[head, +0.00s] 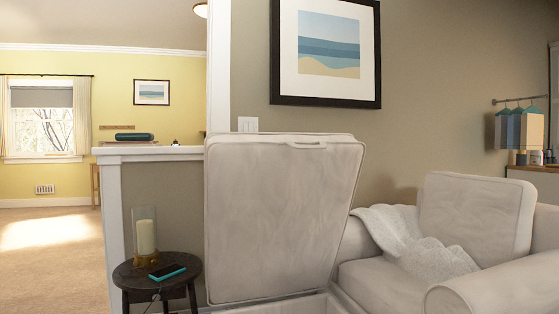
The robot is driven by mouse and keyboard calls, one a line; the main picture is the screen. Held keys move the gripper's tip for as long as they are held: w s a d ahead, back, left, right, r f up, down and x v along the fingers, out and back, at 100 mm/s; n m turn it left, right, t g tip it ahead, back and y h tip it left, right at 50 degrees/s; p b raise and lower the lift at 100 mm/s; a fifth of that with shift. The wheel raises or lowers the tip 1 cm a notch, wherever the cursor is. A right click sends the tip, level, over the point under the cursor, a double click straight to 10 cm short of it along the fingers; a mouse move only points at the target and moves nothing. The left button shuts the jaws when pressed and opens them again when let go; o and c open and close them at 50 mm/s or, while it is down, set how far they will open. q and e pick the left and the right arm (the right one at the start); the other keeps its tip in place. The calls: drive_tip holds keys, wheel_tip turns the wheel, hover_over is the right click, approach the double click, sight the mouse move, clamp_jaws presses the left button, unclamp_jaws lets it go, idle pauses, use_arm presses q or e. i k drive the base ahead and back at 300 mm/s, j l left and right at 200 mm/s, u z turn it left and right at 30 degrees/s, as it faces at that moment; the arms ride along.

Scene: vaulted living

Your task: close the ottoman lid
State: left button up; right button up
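The ottoman's lid (285,220) stands raised, nearly upright and leaning slightly, with its pale underside facing me. A small handle or tab (309,145) shows at its top edge. The ottoman's box (322,304) is open below the lid at the bottom edge of the head view. Only its upper rim and a little of the inside show. Neither of my grippers is in the head view.
A dark round side table (157,276) with a glass candle holder (145,232) and a teal-edged phone (167,272) stands left of the ottoman. A pale armchair (486,293) with a knitted throw (440,257) stands close on the right. Open carpet (50,245) lies far left.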

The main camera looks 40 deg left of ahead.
sight(277, 211)
drive_tip(key=i+j+u, duration=0.2)
drive_tip(key=u, duration=0.25)
drive_tip(key=i+u, duration=0.7)
drive_tip(key=u, duration=0.15)
